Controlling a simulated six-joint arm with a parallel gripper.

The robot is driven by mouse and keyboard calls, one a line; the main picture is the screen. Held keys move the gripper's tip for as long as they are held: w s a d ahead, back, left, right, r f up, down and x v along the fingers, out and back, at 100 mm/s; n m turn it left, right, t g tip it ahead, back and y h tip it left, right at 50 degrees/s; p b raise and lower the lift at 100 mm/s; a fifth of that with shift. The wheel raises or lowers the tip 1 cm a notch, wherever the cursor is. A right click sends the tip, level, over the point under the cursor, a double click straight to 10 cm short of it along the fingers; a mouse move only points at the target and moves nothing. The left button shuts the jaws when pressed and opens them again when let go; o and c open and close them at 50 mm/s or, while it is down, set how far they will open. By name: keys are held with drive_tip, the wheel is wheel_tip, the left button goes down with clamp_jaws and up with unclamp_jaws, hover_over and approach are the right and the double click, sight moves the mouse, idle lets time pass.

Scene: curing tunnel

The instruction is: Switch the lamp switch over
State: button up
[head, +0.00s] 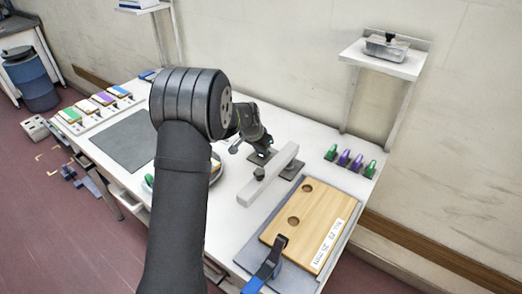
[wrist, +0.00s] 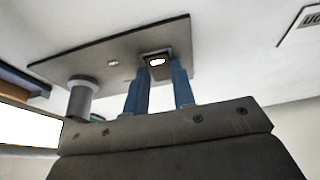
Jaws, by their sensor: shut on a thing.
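A flat grey plate (wrist: 100,62) shows in the wrist view, with the lamp switch (wrist: 157,60) on it, a small dark housing with a bright white spot. My gripper's two blue fingers (wrist: 162,85) stand on either side of the switch, shut on its lever, which is mostly hidden between them. In the head view my gripper (head: 265,153) reaches down to the table at the far end of a pale lamp bar (head: 275,174). There the switch is hidden by the gripper, and which way it is thrown cannot be told.
A grey cylindrical post (wrist: 80,98) stands left of the fingers. A wooden board (head: 312,212) with two holes lies at the front right, beside a blue-handled clamp (head: 265,268). A dark mat (head: 125,138) lies at the left.

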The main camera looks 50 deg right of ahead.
drive_tip(key=shift+d+r+y, duration=0.1)
drive_tip(key=shift+d+y, duration=0.1)
drive_tip(key=shift+y, duration=0.45)
drive_tip(key=shift+d+y, duration=0.2)
drive_tip(key=shift+y, duration=0.45)
drive_tip(key=o, duration=1)
drive_tip(key=shift+r, duration=0.15)
drive_tip(key=r, duration=0.5)
drive_tip(key=a+r, duration=0.1)
drive_tip(key=r, duration=0.5)
drive_tip(key=a+r, duration=0.1)
drive_tip(key=r, duration=0.5)
drive_tip(key=shift+a, duration=0.15)
